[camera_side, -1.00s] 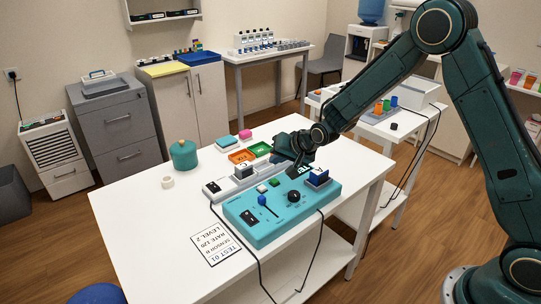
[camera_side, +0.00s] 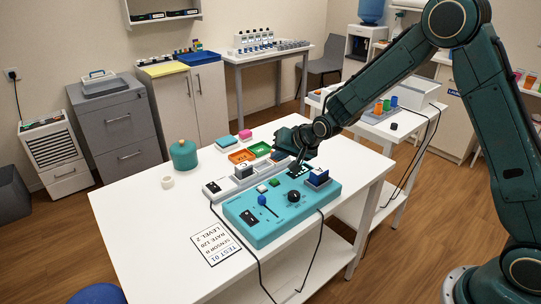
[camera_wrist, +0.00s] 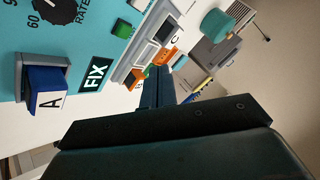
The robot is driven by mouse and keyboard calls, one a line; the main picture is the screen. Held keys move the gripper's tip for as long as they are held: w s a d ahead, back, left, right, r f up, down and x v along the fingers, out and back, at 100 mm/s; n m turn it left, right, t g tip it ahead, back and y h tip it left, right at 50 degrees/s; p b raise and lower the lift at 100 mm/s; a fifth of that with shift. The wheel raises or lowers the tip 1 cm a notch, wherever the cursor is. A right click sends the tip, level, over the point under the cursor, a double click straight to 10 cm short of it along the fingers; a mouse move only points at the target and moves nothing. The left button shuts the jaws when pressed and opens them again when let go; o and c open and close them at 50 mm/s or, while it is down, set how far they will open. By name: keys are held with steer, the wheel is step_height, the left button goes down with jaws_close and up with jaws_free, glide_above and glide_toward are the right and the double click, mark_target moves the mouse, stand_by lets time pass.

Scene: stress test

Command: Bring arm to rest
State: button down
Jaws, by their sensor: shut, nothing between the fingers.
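My gripper (camera_side: 298,168) is shut and empty. It hangs above the back edge of the teal control box (camera_side: 254,235), near its black label patch. In the wrist view my gripper (camera_wrist: 164,88) points toward the white table, with its two dark fingers together. The control box (camera_wrist: 100,18) fills the upper left there, with a black dial (camera_wrist: 58,10), a dark FIX label (camera_wrist: 95,75) and a blue block marked A (camera_wrist: 46,92). In the side view the blue block (camera_side: 318,177) stands at the box's back right corner. A blue-knobbed slider (camera_side: 262,200) and a green button (camera_side: 274,182) also show.
The white table (camera_side: 140,215) is clear at its left. A grey unit with blocks (camera_side: 238,177), coloured trays (camera_side: 242,156), a teal pot (camera_side: 184,154), a white roll (camera_side: 167,182) and a printed card (camera_side: 215,243) lie around the box. Black cables (camera_side: 318,250) hang over the front edge.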

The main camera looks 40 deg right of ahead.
steer(key=s+r+n+g, duration=0.2)
steer(key=s+r+n, duration=0.2)
steer(key=s+r, duration=1.2)
steer(key=s+d+r+n+g+h, duration=0.1)
steer(key=s+r+n, duration=0.1)
steer(key=s, duration=2)
steer(key=shift+s+d+n, duration=0.35)
steer(key=shift+d+n, duration=0.05)
steer(key=shift+n, duration=0.4)
